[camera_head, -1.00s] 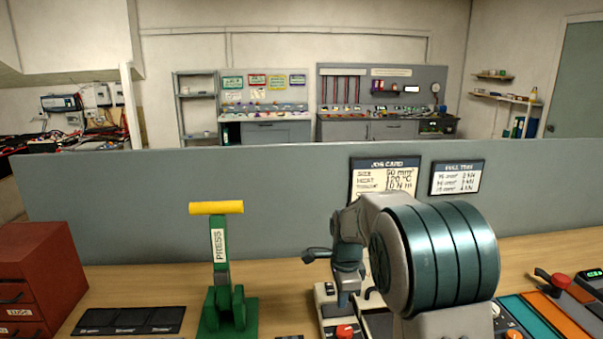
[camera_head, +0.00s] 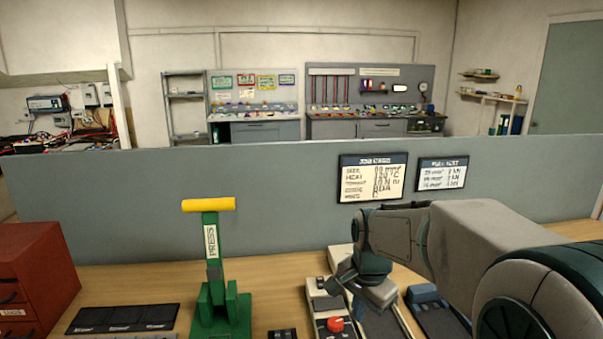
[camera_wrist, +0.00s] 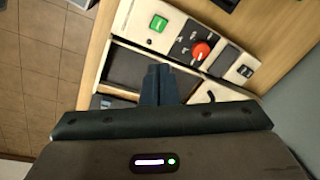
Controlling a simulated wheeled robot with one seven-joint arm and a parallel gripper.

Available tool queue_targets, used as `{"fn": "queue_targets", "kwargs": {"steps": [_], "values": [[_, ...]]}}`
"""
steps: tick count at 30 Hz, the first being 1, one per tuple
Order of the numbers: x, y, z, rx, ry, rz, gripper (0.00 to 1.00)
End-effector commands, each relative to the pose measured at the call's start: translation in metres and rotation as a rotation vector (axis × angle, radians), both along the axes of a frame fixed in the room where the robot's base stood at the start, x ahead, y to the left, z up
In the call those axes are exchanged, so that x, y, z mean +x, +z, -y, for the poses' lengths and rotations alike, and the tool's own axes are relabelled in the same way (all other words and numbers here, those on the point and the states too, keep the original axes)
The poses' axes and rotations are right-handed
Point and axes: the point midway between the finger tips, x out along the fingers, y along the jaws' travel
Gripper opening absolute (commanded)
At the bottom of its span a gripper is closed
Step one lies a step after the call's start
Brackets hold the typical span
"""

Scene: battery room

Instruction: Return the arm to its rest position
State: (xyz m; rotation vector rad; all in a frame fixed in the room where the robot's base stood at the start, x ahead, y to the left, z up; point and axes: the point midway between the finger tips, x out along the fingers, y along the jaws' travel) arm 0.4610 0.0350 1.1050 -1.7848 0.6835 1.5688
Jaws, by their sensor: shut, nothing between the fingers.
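My arm reaches in from the right in the head view, over the right part of the wooden bench. My gripper (camera_head: 345,285) hangs at its end, pointing down above a cream control unit. In the wrist view my gripper (camera_wrist: 158,85) shows as dark fingers close together with nothing between them. The cream unit (camera_wrist: 125,25) below it has a green button (camera_wrist: 158,23), a red knob (camera_wrist: 201,50) and a dark recessed tray (camera_wrist: 140,70). I cannot judge the exact gap between fingertips and unit.
A green press (camera_head: 220,300) with a yellow handle stands left of my gripper. A red drawer cabinet (camera_head: 40,275) is at the far left, beside black mats (camera_head: 120,318). A grey partition (camera_head: 250,200) with two cards closes the back.

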Motion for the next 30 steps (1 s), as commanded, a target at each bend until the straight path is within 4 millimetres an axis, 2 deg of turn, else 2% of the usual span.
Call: {"fn": "queue_targets", "kwargs": {"steps": [1,7,12,15,21,30], "values": [[-0.017,0.008,0.005,-0.009,0.067,0.020,0.00],[-0.081,0.019,0.021,-0.072,0.372,0.082,0.00],[-0.130,0.017,0.030,-0.143,0.614,0.124,0.00],[-0.151,0.013,0.034,-0.180,0.723,0.138,0.00],[-0.171,0.007,0.034,-0.221,0.836,0.150,0.00],[-0.172,0.006,0.034,-0.224,0.847,0.150,0.00]]}}
